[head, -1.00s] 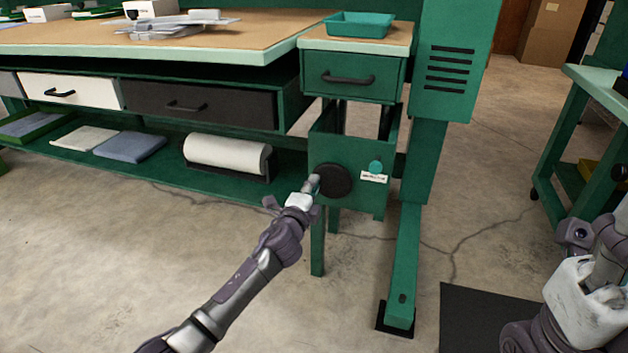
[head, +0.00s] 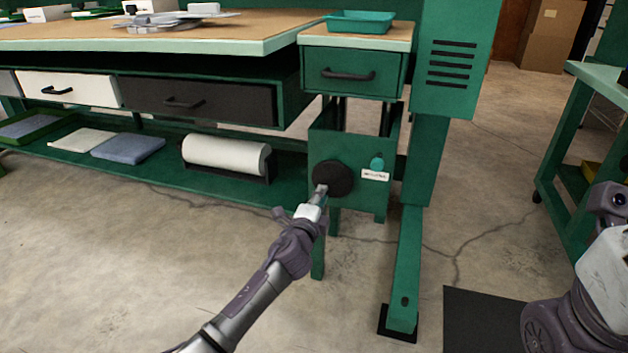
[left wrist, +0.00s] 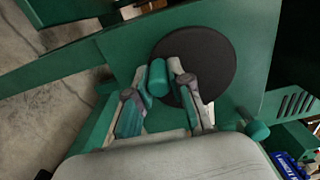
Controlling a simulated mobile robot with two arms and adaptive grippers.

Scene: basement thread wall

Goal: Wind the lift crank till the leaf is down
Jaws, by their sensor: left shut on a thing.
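The lift crank is a round black disc (head: 336,177) on the front of a green box under the small drawer. Its teal handle (left wrist: 158,77) sticks out near the disc's rim, at the lower left in the head view. My left gripper (head: 321,190) is shut on this handle. In the left wrist view the two fingers (left wrist: 163,80) stand on either side of the handle, with the disc (left wrist: 215,55) behind. The wide bench top (head: 240,38) has a pale green edge; I cannot tell for certain that it is the leaf. My right gripper's fingers are out of view.
A teal knob (head: 377,164) and a white label (head: 375,175) sit right of the disc. A thick green post (head: 424,160) stands close on the right. A teal tray (head: 360,22) rests above the small drawer (head: 352,73). The floor in front is open.

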